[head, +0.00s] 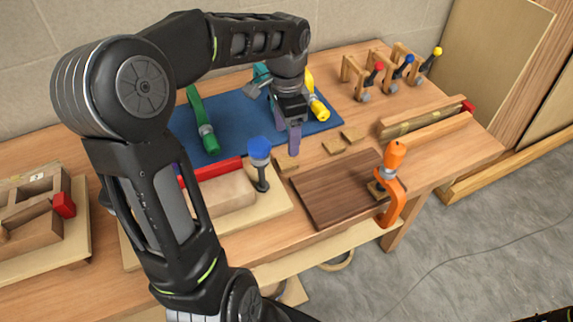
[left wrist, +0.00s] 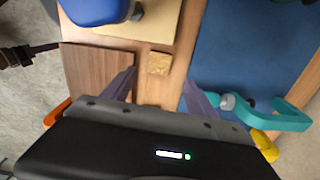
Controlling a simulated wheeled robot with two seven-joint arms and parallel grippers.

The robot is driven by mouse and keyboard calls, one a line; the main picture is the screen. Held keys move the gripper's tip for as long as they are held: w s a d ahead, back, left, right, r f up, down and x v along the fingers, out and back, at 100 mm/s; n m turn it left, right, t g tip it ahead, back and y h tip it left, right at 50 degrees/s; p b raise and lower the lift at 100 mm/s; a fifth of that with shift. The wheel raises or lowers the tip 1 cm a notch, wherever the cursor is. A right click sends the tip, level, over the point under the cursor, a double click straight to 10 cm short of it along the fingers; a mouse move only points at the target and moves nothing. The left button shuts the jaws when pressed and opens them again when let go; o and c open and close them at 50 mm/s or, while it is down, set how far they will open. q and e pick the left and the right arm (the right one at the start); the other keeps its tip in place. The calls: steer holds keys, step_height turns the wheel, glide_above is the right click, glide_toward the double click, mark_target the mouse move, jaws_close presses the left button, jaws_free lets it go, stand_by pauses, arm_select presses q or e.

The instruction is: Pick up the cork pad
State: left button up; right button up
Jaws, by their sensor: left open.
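A small tan cork pad (head: 287,164) lies on the wooden bench near the corner of the dark wood panel, partly hidden in the head view. The left wrist view shows it (left wrist: 159,63) flat on the bench, between and beyond my fingers. Two more cork pads (head: 333,146) (head: 349,136) lie to its right in the head view. My left gripper (head: 288,143) is open and points down above the bench; in the left wrist view its purple fingers (left wrist: 160,90) are wide apart with nothing between them.
A blue-handled clamp (head: 260,152) stands close beside the pad on a pale board. A dark panel (head: 340,190) with an orange clamp (head: 392,185) lies nearer. A blue mat (head: 235,120) with green, teal and yellow clamps lies behind. Several small clamps stand at the back right.

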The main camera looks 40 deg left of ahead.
mark_target(288, 160)
arm_select(q)
steer(key=shift+f, duration=1.25)
steer(key=shift+w+d+f+p, duration=0.1)
steer(key=shift+f+p, duration=0.15)
steer(key=shift+f, duration=1.1)
steer(key=shift+d+f+p, duration=0.1)
steer(key=shift+f+p, duration=0.15)
steer(key=shift+f, duration=1.05)
steer(key=c, duration=1.4)
